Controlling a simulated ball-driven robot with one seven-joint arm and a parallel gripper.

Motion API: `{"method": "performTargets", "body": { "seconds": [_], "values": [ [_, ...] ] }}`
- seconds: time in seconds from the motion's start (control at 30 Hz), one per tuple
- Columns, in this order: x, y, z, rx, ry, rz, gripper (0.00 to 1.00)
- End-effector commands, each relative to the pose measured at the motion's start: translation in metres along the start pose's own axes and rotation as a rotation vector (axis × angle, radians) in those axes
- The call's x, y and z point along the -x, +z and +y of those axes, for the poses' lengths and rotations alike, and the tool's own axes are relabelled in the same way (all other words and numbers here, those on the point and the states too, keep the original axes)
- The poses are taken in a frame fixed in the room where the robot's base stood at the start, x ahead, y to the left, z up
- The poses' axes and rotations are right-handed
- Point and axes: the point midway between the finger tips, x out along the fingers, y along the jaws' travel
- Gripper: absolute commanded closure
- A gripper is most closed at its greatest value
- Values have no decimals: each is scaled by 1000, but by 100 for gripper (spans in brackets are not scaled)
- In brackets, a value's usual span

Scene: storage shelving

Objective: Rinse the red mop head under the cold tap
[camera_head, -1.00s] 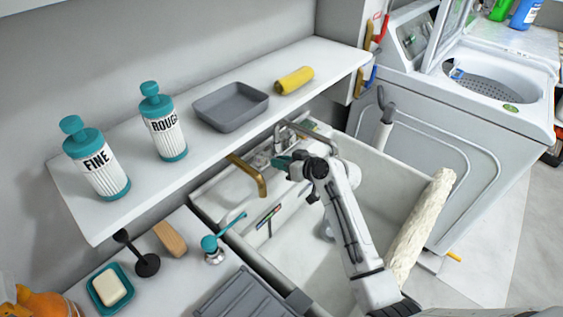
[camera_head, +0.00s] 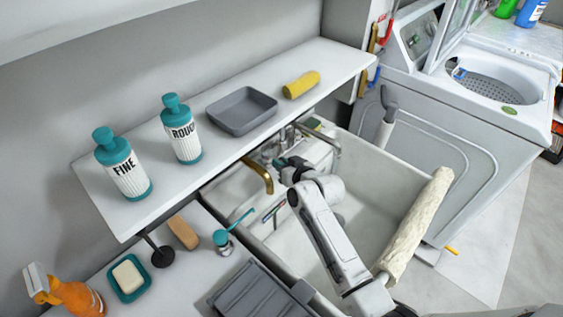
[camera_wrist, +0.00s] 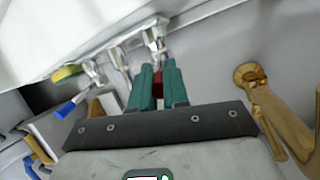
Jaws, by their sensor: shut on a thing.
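My gripper (camera_head: 281,162) is at the wall fittings over the back of the sink (camera_head: 354,170). In the wrist view, its two teal fingers (camera_wrist: 158,82) are shut on a small red part (camera_wrist: 158,84) directly below a chrome tap fitting (camera_wrist: 154,36). Most of that part is hidden, and I cannot tell whether it is a tap handle. More chrome fittings (camera_wrist: 118,60) stand to its left. A brass spout (camera_head: 261,175) is left of my gripper, and a chrome spout (camera_head: 322,137) is to its right. I cannot make out a red mop head.
A cream roller-shaped thing (camera_head: 417,222) lies along the sink's right side. The shelf (camera_head: 222,164) above holds bottles labelled FINE (camera_head: 126,178) and ROUGH (camera_head: 184,138), a grey tray (camera_head: 215,114) and a yellow roll (camera_head: 301,85). A washing machine (camera_head: 430,150) stands at right.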

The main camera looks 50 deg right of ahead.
Motion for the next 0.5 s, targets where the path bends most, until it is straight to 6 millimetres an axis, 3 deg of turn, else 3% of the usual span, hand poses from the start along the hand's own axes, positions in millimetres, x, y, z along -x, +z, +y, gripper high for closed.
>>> {"method": "performTargets", "body": {
  "seconds": [0.1,0.13,0.37,0.5],
  "values": [
    [0,1,1,-1,2,-1,100],
    [0,1,1,-1,2,-1,82],
    [0,0,1,-1,0,0,60],
    [0,0,0,0,0,0,60]
  ]
}}
